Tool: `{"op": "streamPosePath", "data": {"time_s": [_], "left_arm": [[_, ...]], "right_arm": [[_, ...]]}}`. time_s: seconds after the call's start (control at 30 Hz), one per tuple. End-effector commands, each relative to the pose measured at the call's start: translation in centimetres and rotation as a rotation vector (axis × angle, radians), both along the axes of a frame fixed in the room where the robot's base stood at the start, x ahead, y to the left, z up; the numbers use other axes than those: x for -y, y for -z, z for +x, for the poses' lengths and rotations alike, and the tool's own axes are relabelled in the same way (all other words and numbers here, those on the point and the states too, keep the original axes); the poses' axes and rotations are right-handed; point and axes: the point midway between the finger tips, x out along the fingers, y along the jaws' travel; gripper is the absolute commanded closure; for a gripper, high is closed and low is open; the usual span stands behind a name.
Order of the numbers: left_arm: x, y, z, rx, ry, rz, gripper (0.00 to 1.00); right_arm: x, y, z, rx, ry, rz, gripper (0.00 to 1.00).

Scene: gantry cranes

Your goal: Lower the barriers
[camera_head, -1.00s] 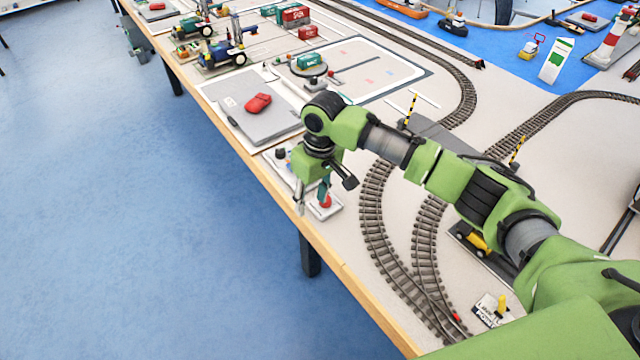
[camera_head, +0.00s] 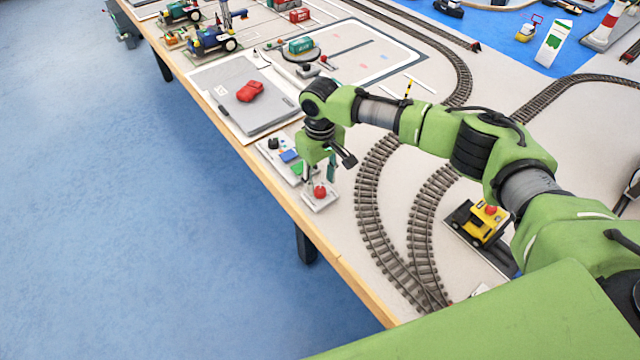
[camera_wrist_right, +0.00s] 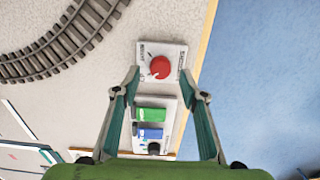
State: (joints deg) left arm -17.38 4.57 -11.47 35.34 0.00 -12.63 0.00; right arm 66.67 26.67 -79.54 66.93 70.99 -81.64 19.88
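A striped yellow-black barrier (camera_head: 408,90) stands upright at the track crossing in the head view. A second barrier is not visible; my right arm covers that area. A small pale plate (camera_head: 308,207) with a red round knob (camera_head: 320,191) lies near the table edge; the knob also shows in the right wrist view (camera_wrist_right: 160,67). The print on the plate is too small to read. My right gripper (camera_head: 318,172) is open and points down over the plate, its fingers on either side of the knob in the wrist view. Contact cannot be told. My left gripper is out of view.
A panel with green and blue blocks (camera_wrist_right: 150,136) lies beside the knob plate, between my fingers in the wrist view. Curved tracks (camera_head: 371,215) and a yellow vehicle (camera_head: 479,222) lie to the right.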

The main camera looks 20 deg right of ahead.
Motion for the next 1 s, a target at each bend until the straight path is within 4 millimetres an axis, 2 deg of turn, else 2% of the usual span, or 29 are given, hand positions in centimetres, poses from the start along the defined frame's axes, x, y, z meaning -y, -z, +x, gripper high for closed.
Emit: {"op": "streamPosePath", "data": {"time_s": [0.1,0.2,0.53,0.57,0.7,1.0], "left_arm": [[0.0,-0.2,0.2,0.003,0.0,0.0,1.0],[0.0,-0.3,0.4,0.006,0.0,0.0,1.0],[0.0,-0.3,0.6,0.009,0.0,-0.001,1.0],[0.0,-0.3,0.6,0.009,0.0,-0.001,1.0],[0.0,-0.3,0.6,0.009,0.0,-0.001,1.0],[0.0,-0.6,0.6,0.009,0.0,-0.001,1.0]], "right_arm": [[-0.1,1.6,-0.1,-0.003,-0.001,-0.001,0.61],[0.0,2.3,0.0,-0.001,-0.001,0.0,0.61],[0.0,2.8,0.0,0.0,-0.001,0.0,0.61],[0.0,2.8,0.0,0.0,-0.001,0.0,0.63],[0.0,2.8,0.0,0.0,-0.001,0.0,0.99],[0.0,2.6,0.0,0.0,0.014,0.001,0.99]]}}
